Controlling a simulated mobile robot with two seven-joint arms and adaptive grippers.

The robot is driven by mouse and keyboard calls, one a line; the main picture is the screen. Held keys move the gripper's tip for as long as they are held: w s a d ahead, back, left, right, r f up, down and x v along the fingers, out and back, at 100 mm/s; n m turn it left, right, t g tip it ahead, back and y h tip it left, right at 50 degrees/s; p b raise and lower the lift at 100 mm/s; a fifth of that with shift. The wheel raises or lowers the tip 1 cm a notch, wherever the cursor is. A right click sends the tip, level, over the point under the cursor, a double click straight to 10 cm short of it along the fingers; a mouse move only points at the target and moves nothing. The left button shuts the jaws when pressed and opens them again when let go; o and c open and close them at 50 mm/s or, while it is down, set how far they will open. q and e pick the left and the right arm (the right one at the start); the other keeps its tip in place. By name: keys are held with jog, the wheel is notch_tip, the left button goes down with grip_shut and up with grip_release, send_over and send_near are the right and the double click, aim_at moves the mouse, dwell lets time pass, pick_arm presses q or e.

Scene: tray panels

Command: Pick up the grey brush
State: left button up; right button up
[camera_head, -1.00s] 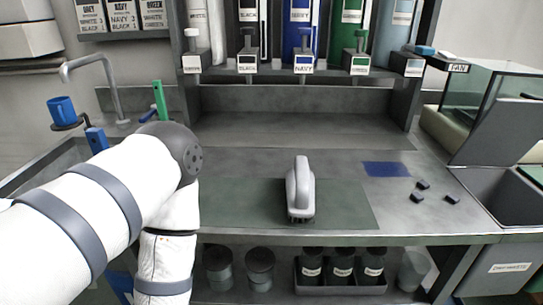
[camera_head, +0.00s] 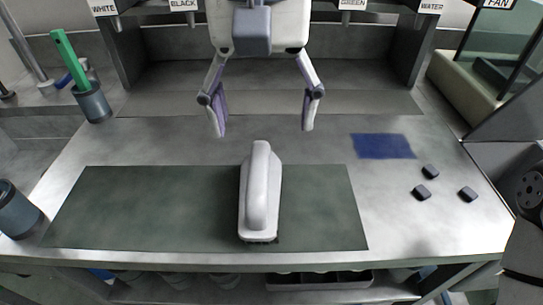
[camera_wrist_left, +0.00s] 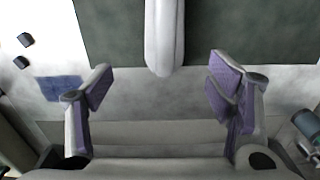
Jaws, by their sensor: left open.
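The grey brush (camera_head: 260,190) lies on the dark green mat (camera_head: 140,205) on the bench, its long handle on top and dark bristles just showing at its near end. My left gripper (camera_head: 264,130) is open and empty. Its fingers hang apart above the bench, just beyond the brush's far end. In the left wrist view, the brush (camera_wrist_left: 164,35) enters from the top edge, between and ahead of the spread fingers (camera_wrist_left: 160,88). My right gripper is not in view.
A blue patch (camera_head: 383,146) and several small dark blocks (camera_head: 421,192) lie to the right. A cup with a green-handled tool (camera_head: 92,102) stands at the left. Labelled dispensers line the back. The bench around the brush is clear.

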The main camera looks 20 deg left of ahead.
aim_at(260, 161)
pick_arm(q)
jog(key=f, duration=0.1)
jog(key=s+f, duration=0.1)
jog(key=f, duration=0.2)
jog(key=shift+s+f+b, duration=0.25)
jog(key=shift+b, duration=0.15)
jog(key=f, duration=0.3)
jog(key=f+b, duration=0.1)
jog(key=f, duration=0.2)
jog(key=shift+w+a+f, duration=0.2)
jog(key=shift+f, duration=0.2)
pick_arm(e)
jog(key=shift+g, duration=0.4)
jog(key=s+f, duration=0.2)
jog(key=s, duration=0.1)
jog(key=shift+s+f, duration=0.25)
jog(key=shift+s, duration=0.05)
pick_arm(q)
jog(key=c, duration=1.3)
